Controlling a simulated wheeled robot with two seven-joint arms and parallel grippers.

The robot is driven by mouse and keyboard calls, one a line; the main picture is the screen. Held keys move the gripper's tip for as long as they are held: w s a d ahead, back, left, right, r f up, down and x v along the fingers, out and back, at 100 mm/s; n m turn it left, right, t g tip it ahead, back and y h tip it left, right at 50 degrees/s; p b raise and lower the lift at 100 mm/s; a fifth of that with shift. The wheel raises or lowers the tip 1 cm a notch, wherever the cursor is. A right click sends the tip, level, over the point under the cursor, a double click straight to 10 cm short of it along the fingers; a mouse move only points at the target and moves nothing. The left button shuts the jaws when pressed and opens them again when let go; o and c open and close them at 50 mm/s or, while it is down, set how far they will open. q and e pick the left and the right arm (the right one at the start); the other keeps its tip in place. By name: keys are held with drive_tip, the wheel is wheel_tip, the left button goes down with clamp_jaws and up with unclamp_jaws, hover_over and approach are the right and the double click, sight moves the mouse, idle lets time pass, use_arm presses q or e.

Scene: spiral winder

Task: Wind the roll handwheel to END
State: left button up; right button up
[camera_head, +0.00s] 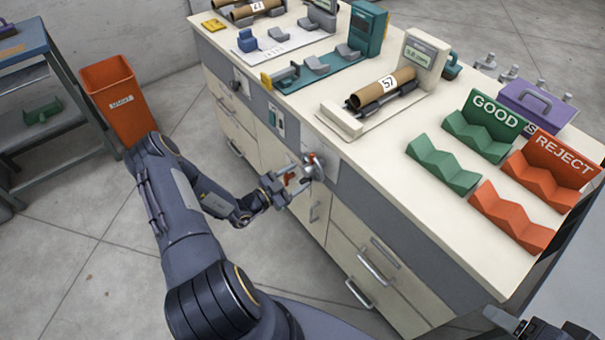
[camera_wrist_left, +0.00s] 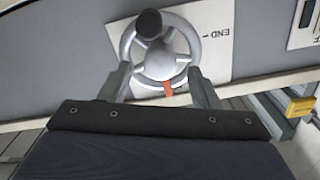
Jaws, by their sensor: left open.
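The roll handwheel (camera_head: 314,166) is a small silver wheel on the grey front panel of the bench. In the left wrist view the handwheel (camera_wrist_left: 184,62) shows spokes, a black knob (camera_wrist_left: 149,24) at its top and a red mark (camera_wrist_left: 168,89) at its bottom rim. The END label (camera_wrist_left: 216,34) is on a white plate right of the wheel, with a short tick beside it. My left gripper (camera_head: 285,186) is open at the wheel, its fingers (camera_wrist_left: 161,88) on either side of the lower rim. Contact cannot be told. Dark parts of my right arm show at the lower right.
The bench top holds a cardboard roll (camera_head: 384,86) on a white fixture, a green GOOD rack (camera_head: 443,163) and a red REJECT rack (camera_head: 508,215). Drawer handles (camera_head: 372,265) stick out below the wheel. An orange bin (camera_head: 120,100) stands left on open floor.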

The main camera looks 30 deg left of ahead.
use_arm(q)
drive_tip(key=shift+x, duration=1.2)
drive_tip(key=c, duration=1)
drive_tip(key=shift+f+m, duration=0.1)
drive_tip(key=shift+m, duration=0.2)
